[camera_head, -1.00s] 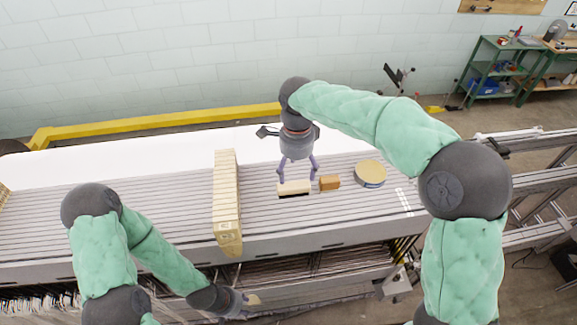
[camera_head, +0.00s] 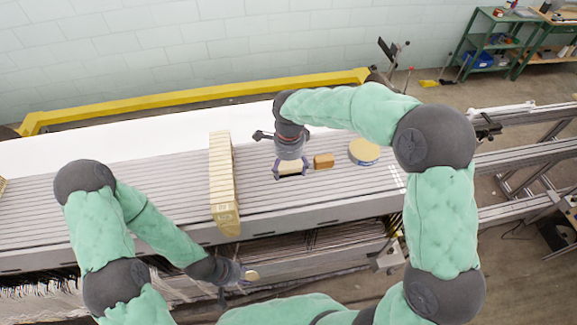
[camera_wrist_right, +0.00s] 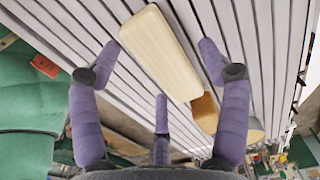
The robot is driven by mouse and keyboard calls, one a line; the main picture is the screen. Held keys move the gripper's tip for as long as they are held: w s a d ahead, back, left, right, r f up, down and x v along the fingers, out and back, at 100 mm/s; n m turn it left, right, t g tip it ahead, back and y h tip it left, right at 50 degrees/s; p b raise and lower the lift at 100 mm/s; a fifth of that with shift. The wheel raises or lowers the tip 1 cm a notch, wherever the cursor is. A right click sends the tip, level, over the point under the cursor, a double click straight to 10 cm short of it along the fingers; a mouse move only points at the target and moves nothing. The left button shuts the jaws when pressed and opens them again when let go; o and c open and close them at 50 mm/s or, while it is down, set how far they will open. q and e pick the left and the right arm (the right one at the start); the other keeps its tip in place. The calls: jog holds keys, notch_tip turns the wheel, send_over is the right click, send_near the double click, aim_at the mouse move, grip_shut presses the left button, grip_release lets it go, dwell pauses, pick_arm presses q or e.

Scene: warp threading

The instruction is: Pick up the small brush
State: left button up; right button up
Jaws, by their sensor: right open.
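The small brush, a pale wooden block (camera_head: 291,167), lies on the grey slatted bed. In the right wrist view its smooth top (camera_wrist_right: 158,50) sits between my fingers; its underside is hidden. My right gripper (camera_head: 291,174) is open above it, with a purple finger on each side and a third finger towards the near end. I see no clear contact. My left gripper (camera_head: 240,278) is low at the front edge of the machine, beside a small beige piece (camera_head: 251,275); I cannot tell whether it holds this piece.
A smaller brown wooden block (camera_head: 323,161) lies close right of the brush and shows in the wrist view (camera_wrist_right: 205,113). A round tan-topped disc (camera_head: 364,152) lies further right. A long row of beige wooden pieces (camera_head: 223,180) stands left. Slats between are clear.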

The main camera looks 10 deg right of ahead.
notch_tip(320, 180, down, 2)
jog(key=shift+w, duration=0.1)
jog(key=c, duration=1.3)
jog(key=shift+r, duration=0.1)
